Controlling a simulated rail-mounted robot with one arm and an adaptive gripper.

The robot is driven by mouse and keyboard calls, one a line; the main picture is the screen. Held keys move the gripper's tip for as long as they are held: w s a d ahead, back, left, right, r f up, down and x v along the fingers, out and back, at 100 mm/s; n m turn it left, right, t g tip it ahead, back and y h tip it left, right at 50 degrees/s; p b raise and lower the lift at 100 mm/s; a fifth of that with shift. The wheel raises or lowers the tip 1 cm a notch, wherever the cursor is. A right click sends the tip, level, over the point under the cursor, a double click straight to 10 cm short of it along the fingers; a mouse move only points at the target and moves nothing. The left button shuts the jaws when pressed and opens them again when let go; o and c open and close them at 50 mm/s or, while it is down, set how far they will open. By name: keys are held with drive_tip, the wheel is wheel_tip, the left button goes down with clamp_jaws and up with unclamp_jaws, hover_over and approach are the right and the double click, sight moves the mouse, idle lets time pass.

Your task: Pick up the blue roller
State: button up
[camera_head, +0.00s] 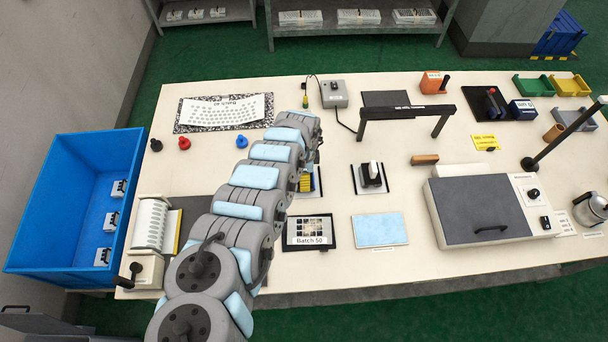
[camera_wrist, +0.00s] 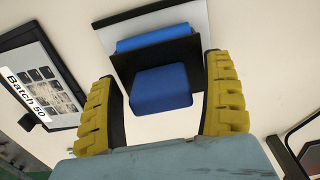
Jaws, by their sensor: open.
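The blue roller (camera_wrist: 160,88) shows in the wrist view as a blue block with a dark frame behind it and a blue bar beyond. It is on a small light plate with a dark edge (camera_wrist: 196,20). My gripper (camera_wrist: 160,70) is open, with one yellow-padded finger on each side of the blue block. A gap shows on both sides, and I cannot tell how deep the fingers reach. In the head view my gripper (camera_head: 306,182) is over the plate, and my arm hides most of the roller.
A white-topped roller-like tool (camera_head: 371,173) stands on a similar plate to the right. The Batch 50 frame (camera_head: 309,240) and a light blue pad (camera_head: 380,230) lie nearer the front. A dark bridge-shaped stand (camera_head: 405,112) rises behind. A blue knob (camera_head: 242,141) is left of my arm.

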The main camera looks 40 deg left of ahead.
drive_tip(key=c, duration=1.3)
